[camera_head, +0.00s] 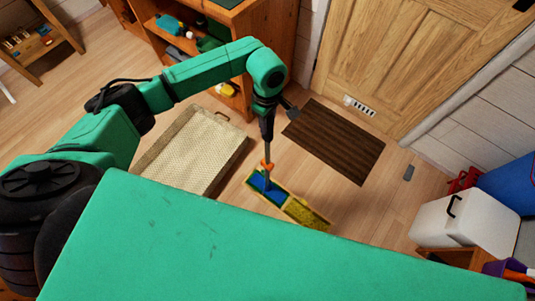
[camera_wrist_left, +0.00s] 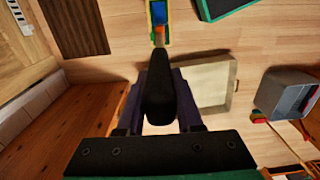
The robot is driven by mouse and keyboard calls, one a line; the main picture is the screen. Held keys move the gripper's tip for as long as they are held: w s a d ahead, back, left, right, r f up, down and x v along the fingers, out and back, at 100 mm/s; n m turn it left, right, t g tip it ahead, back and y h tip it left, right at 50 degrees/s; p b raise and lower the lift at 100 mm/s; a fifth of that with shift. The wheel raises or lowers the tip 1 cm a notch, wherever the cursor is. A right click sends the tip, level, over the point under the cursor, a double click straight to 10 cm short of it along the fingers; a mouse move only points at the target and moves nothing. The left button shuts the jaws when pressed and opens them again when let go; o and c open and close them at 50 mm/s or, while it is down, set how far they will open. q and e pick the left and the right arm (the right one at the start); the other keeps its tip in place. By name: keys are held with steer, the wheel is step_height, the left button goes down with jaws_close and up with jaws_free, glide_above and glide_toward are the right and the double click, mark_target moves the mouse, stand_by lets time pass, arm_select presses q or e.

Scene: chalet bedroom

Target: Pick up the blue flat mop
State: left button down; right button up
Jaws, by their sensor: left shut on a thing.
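The blue flat mop stands near upright in the head view, with a grey pole (camera_head: 267,148), an orange joint and a blue head (camera_head: 262,184) low down. My left gripper (camera_head: 268,110) is shut on the top of its dark handle. In the left wrist view the black handle (camera_wrist_left: 160,85) fills the space between the fingers, and the blue head (camera_wrist_left: 158,14) shows at the top. The head is at a long yellow piece (camera_head: 305,213); I cannot tell whether it touches it. My right gripper is not in view.
A brown striped mat (camera_head: 335,142) lies right of the mop, before a wooden door (camera_head: 410,55). A shallow beige tray (camera_head: 196,150) lies to its left. A wooden shelf (camera_head: 262,50) stands behind. A white box (camera_head: 462,222) is at the right.

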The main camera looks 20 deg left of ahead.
arm_select(q)
steer(key=shift+r, duration=0.1)
step_height(320, 180, up, 20)
steer(key=b, duration=0.2)
